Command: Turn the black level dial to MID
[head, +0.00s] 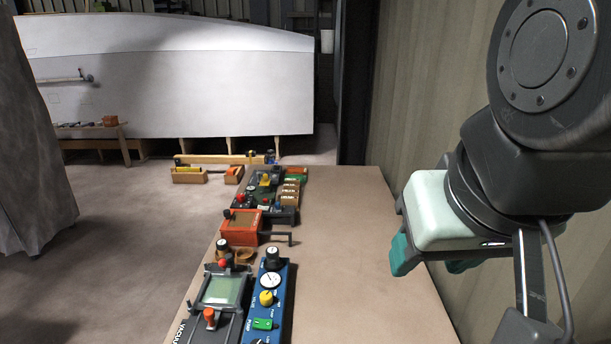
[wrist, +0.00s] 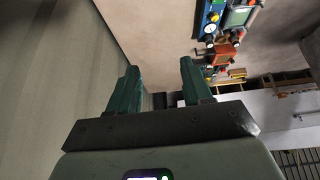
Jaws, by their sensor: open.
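A blue panel (head: 285,290) lies on the bench and carries a black knob with a pale cap (head: 272,255) at its far end. Another black dial (head: 258,341) on this panel is cut off by the bottom edge. A further black knob (head: 222,246) stands to the left. The lettering is too small to tell which is the level dial or where it points. My gripper (head: 432,264) is open and empty, above the bench to the right of the panel. In the wrist view its two teal fingers (wrist: 160,78) are apart, with the panel (wrist: 211,14) far off at the top.
The blue panel also has a round gauge (head: 270,281), a yellow knob (head: 266,298) and a green switch (head: 263,323). A clear-windowed unit (head: 222,289) sits left of it. An orange box with a crank (head: 240,228) stands behind. The bench's right side (head: 350,260) is clear, beside a wall.

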